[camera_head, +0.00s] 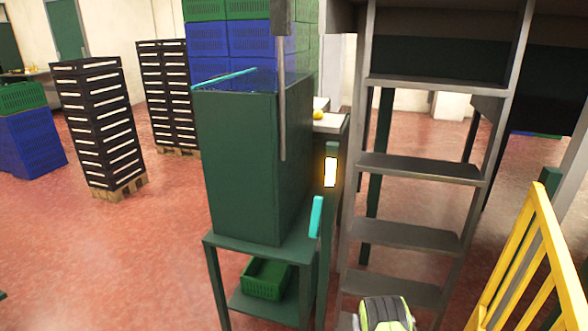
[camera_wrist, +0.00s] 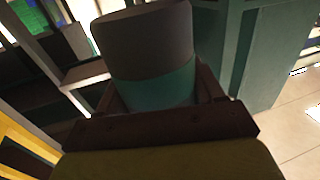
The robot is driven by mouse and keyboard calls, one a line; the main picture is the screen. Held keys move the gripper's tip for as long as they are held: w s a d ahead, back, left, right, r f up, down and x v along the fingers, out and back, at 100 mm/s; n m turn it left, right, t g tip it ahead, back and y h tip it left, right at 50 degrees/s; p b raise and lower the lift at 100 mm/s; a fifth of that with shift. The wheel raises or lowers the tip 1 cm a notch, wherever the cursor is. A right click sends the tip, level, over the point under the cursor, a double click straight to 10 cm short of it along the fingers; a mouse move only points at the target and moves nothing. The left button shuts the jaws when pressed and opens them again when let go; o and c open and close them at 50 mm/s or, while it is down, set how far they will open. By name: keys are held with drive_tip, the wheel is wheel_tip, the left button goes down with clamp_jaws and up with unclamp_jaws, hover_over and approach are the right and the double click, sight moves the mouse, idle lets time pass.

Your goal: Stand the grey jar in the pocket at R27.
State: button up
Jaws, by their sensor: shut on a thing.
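The grey jar (camera_wrist: 145,35) shows large in the wrist view. Its upper part is dark grey and its lower part is teal. My gripper (camera_wrist: 152,95) is shut on the jar's teal lower part, with dark jaws on both sides. The jar's far end points up in the wrist view and its lower end is hidden by the jaws. In the head view I cannot make out the jar or the jaws. No pocket marked R27 can be made out in either view.
A tall green cabinet (camera_head: 238,165) stands on a green stand with a green crate (camera_head: 265,278) below. Grey steps (camera_head: 408,235) rise right of it, and a yellow railing (camera_head: 525,255) is at far right. Black crate stacks (camera_head: 100,125) stand left. Red floor is open at lower left.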

drive_tip(key=s+a+r+y, duration=0.1)
drive_tip(key=s+a+r, duration=0.2)
drive_tip(key=a, duration=0.3)
wheel_tip(320, 180, up, 18)
drive_tip(key=p, duration=1.7)
drive_tip(key=shift+n+p, duration=0.3)
drive_tip(key=shift+p, duration=0.1)
drive_tip(key=shift+w+f, duration=0.1)
drive_tip(key=shift+f, duration=0.05)
